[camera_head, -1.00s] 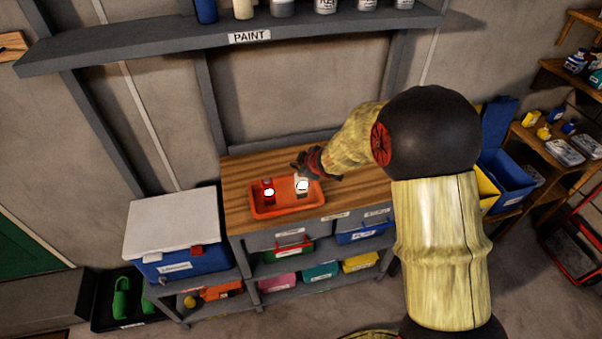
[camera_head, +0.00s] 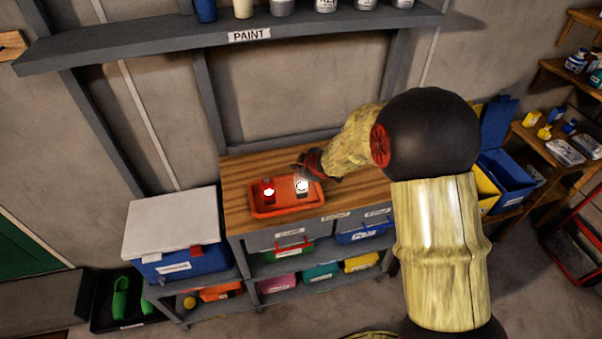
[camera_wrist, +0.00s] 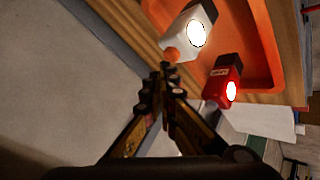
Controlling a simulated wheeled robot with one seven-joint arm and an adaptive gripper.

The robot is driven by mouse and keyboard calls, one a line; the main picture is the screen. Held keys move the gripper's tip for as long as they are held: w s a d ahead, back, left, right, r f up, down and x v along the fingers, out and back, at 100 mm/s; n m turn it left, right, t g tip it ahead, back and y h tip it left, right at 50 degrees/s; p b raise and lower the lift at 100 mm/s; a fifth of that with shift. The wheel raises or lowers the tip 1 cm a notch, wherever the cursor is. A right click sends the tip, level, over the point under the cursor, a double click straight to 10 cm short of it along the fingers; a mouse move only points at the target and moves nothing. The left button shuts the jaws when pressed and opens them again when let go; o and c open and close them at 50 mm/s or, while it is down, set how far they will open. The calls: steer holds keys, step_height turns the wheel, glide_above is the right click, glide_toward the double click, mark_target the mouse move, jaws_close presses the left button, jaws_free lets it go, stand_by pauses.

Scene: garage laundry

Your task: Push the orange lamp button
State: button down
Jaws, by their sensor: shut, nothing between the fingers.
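A white lamp (camera_head: 302,193) with a bright lit face stands in an orange tray (camera_head: 262,213) on the wooden bench top. In the wrist view, the white lamp (camera_wrist: 186,30) has a round orange button (camera_wrist: 172,54) at its end nearest my gripper. A red lamp (camera_head: 268,184), also lit, is to its left in the head view; it also shows in the wrist view (camera_wrist: 222,82). My gripper (camera_wrist: 166,70) is shut and empty, its tips right by the orange button. I cannot tell whether they touch it. The head view does not show the button clearly.
The wooden bench top (camera_head: 355,190) is clear right of the tray. A paint shelf (camera_head: 150,50) runs along the wall above. A blue cooler with a pale lid (camera_head: 170,222) stands left of the bench. Labelled bins sit below the bench top.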

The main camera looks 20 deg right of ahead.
steer(key=shift+f+b, duration=0.35)
steer(key=shift+f, duration=0.1)
stand_by(0.5)
steer(key=shift+r, duration=0.15)
steer(key=shift+r+p, duration=0.75)
steer(key=shift+p, duration=0.25)
step_height(320, 180, up, 6)
steer(key=p, duration=0.6)
